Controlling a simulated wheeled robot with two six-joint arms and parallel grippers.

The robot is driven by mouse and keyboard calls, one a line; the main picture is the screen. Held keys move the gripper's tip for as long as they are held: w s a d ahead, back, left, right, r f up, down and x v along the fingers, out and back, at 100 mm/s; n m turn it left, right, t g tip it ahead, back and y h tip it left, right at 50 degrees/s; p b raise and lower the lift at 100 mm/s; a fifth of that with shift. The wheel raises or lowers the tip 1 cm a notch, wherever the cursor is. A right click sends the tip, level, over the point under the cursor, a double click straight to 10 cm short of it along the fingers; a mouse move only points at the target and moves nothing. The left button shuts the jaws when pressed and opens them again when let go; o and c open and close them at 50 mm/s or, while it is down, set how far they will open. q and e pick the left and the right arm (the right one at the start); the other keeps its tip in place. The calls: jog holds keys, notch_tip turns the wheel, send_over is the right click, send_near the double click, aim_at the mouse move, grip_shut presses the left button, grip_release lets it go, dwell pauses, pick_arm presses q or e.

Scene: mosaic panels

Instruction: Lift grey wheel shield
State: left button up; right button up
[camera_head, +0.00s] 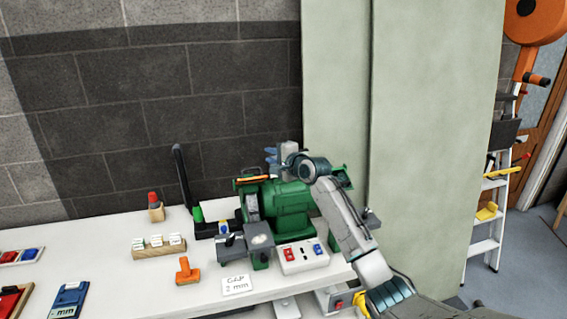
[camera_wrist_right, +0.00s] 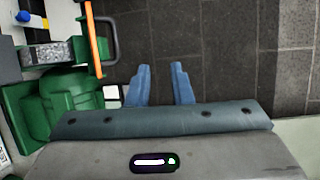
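A green bench grinder (camera_head: 287,207) stands on the white bench, and part of it shows in the right wrist view (camera_wrist_right: 72,96). In the wrist view its speckled grey wheel (camera_wrist_right: 48,54) sits beside an orange-edged shield (camera_wrist_right: 97,40) with a dark loop handle. I take this to be the grey wheel shield; its orange edge also shows in the head view (camera_head: 253,179). My right gripper (camera_head: 271,155) is above and behind the grinder. Its blue fingers (camera_wrist_right: 160,84) are apart and empty, to the right of the handle in the wrist view. My left gripper is out of view.
A white switch box (camera_head: 302,257) and a label card (camera_head: 238,285) lie in front of the grinder. An orange piece (camera_head: 187,271), a wooden block with tags (camera_head: 158,247) and a dark upright post (camera_head: 183,178) stand left. A brick wall is behind.

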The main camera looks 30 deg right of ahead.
jog(key=b+v, duration=0.3)
jog(key=v, duration=0.5)
jog(key=shift+s, duration=0.4)
jog(key=shift+r, duration=0.1)
